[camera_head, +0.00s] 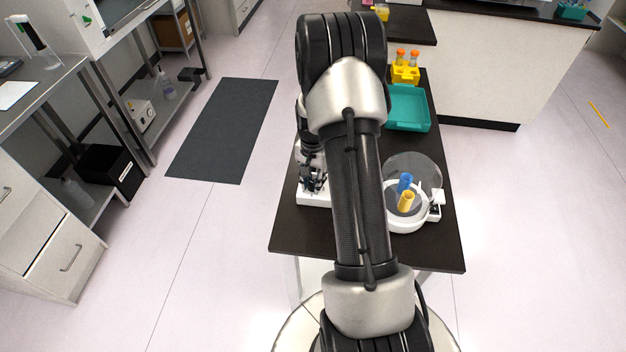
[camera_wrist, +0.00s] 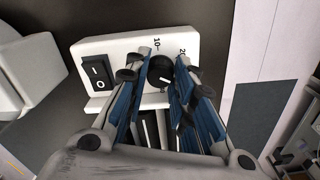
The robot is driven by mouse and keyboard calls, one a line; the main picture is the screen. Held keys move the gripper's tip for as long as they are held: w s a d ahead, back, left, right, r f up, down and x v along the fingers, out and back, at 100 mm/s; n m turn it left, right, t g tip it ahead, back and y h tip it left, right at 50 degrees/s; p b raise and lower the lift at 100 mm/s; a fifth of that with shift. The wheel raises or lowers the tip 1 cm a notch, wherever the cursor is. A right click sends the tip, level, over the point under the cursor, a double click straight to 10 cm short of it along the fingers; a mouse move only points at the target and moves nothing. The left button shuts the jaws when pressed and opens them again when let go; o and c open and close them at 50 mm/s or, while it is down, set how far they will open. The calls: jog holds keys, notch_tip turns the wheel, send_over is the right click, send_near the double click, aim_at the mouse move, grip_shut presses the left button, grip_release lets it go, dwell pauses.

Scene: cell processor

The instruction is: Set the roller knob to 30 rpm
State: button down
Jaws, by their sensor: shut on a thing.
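The white roller unit (camera_wrist: 128,45) fills the middle of the wrist view, with a black power switch (camera_wrist: 97,76) marked I and O on its left. The black roller knob (camera_wrist: 160,73) sits between my gripper's fingertips (camera_wrist: 162,76), which are shut on its sides. A short white line shows on the knob. The marks 10 and 20 are legible above it; any 30 mark is hidden or out of view. In the head view my gripper (camera_head: 313,182) is low over the white unit (camera_head: 313,200) at the table's left edge, partly behind my arm.
On the black table (camera_head: 430,249), a round white device (camera_head: 407,224) with a clear lid holds a blue and a yellow tube, right of my arm. A teal tray (camera_head: 425,124) and a yellow rack (camera_head: 405,73) with orange-capped tubes stand farther back.

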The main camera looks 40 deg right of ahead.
aim_at(313, 183)
jog(key=c, duration=1.3)
grip_release()
notch_tip(313, 183, up, 12)
jog(key=shift+r, duration=0.1)
